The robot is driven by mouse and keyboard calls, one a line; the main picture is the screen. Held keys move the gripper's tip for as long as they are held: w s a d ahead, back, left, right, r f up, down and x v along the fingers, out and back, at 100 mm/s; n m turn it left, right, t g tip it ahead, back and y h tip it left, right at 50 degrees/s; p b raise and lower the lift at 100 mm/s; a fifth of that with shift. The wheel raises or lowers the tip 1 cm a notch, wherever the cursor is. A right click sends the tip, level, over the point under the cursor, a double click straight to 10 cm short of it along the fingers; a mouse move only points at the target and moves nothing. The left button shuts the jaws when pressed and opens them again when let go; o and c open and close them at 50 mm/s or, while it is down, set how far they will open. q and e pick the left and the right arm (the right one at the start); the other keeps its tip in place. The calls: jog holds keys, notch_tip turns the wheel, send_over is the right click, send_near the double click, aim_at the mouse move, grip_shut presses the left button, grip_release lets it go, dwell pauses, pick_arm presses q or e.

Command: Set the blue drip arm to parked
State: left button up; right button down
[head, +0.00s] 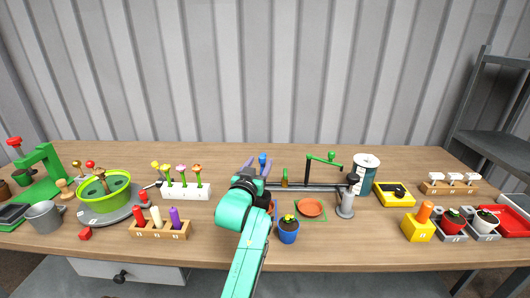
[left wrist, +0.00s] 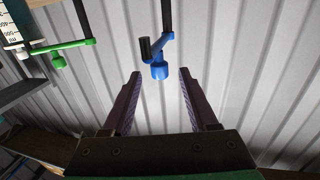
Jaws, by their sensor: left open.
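The blue drip arm (head: 262,158) shows in the head view just beyond my left gripper, on the left end of the dark rail. In the left wrist view the blue drip arm (left wrist: 160,68) hangs from a dark post, its blue knob between and slightly ahead of the fingertips. My left gripper (head: 259,166) is open around empty space, and its two purple fingers also show in the left wrist view (left wrist: 158,78). I cannot tell whether a finger touches the blue arm. My right gripper is not in view.
A green drip arm (head: 322,158) stands farther right on the rail, above an orange saucer (head: 310,207). A blue pot (head: 288,232) is close to my left arm. A grey stand (head: 345,205) holds the rail. A white flower rack (head: 186,191) stands to the left.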

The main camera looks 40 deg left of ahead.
aim_at(265, 154)
pick_arm(q)
jog(key=x, duration=0.6)
jog(key=shift+w, duration=0.15)
jog(key=shift+w+a+f, duration=0.1)
jog(key=shift+a, duration=0.05)
grip_shut()
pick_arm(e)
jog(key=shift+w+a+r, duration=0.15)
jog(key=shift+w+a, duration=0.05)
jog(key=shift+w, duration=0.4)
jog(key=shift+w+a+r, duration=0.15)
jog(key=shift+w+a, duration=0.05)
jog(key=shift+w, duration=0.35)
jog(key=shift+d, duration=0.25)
